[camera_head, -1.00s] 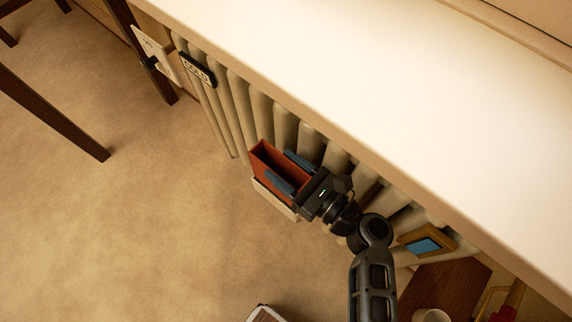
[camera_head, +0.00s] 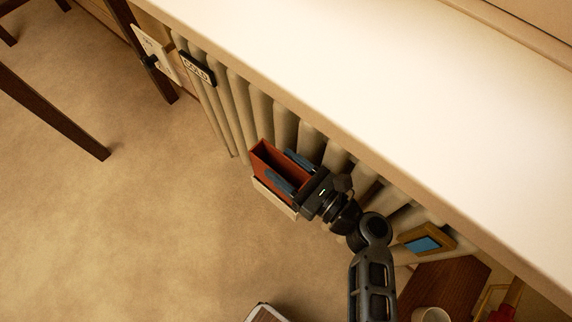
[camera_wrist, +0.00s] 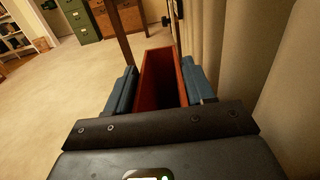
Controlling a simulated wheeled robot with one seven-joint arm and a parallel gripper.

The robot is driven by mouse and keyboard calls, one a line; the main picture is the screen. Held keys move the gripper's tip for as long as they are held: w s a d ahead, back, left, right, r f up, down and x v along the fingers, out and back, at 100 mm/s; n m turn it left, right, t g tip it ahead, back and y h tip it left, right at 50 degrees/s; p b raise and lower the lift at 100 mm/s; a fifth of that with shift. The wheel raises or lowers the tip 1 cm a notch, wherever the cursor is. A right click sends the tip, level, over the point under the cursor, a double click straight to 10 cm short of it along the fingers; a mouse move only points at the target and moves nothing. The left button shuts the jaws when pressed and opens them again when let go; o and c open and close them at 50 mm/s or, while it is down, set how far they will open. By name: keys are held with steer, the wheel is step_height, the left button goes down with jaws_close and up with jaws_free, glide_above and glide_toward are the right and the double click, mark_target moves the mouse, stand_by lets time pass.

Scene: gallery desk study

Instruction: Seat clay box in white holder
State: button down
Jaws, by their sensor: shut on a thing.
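The clay box (camera_head: 262,162) is a reddish-brown, open-topped, narrow box beside the radiator. My gripper (camera_head: 289,171) is shut on it, with one blue finger pad on each long side. In the wrist view the clay box (camera_wrist: 160,80) stands upright between the pads of my gripper (camera_wrist: 158,92), and its inside looks empty. The white holder (camera_head: 274,198) shows as a pale strip just below the box on its room side. The box hides most of the holder, so I cannot tell how far inside it the box sits.
The ribbed radiator (camera_head: 258,108) runs close behind the box, under the white desk top (camera_head: 380,90). A dark "COLD" sign (camera_head: 197,69) and a blue-faced framed piece (camera_head: 425,244) are on the radiator. Open carpet (camera_head: 150,220) lies to the left.

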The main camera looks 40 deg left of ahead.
steer(key=shift+f+b, duration=3.05)
steer(key=shift+f, duration=1.15)
stand_by(1.9)
steer(key=shift+c, duration=1.6)
jaws_free()
steer(key=shift+r+p, duration=2.95)
steer(key=shift+r, duration=0.05)
